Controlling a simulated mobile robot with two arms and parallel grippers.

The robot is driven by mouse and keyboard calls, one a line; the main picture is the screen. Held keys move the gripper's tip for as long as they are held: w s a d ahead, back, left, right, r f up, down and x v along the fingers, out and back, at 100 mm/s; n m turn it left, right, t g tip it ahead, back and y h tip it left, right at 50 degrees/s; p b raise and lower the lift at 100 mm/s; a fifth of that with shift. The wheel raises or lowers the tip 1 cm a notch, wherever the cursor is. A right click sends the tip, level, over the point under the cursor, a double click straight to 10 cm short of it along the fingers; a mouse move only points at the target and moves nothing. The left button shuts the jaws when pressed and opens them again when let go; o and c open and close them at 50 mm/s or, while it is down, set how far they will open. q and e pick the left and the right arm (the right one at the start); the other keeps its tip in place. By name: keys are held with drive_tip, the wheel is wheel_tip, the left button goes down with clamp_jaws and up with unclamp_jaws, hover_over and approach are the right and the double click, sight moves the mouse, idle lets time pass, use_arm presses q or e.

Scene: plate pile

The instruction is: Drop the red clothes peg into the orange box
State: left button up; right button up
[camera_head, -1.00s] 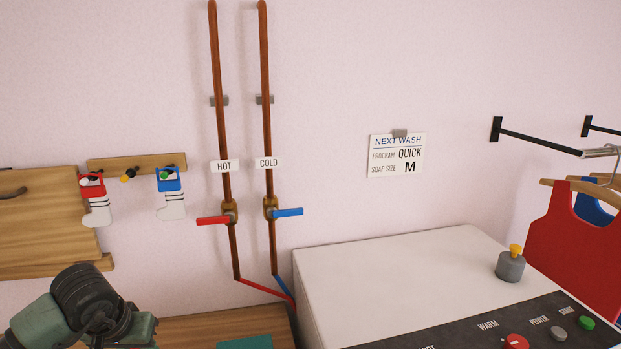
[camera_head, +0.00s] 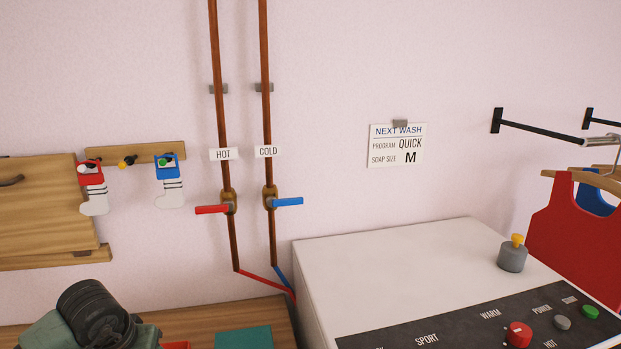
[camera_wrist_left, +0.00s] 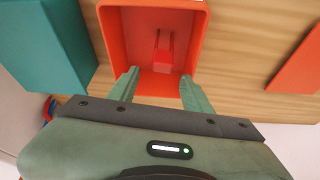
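The orange box (camera_wrist_left: 186,18) is in the upper middle of the left wrist view, seen from above on a wooden surface. The red clothes peg (camera_wrist_left: 163,50) shows within the box's walls, apart from my fingers; it appears to rest inside. My left gripper (camera_wrist_left: 159,76) is open, with its two green fingers spread at the near side of the box and nothing between them. In the head view my left arm is at the bottom left and its fingertips are hidden. My right gripper is not in view.
A teal box (camera_wrist_left: 48,42) stands beside the orange box; it also shows in the head view (camera_head: 244,338). Another orange-red object (camera_wrist_left: 298,62) is at the right. The white washer (camera_head: 400,260) stands right of the wooden surface. Pipes with red (camera_head: 211,209) and blue (camera_head: 288,202) handles run up the wall.

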use_arm(q)
drive_tip(key=shift+s+r, duration=0.15)
drive_tip(key=shift+r, duration=0.35)
drive_tip(key=b+v, duration=0.1)
drive_tip(key=v, duration=0.5)
drive_tip(key=shift+s+r, duration=0.25)
drive_tip(key=shift+r, duration=0.05)
drive_tip(key=shift+s, duration=0.1)
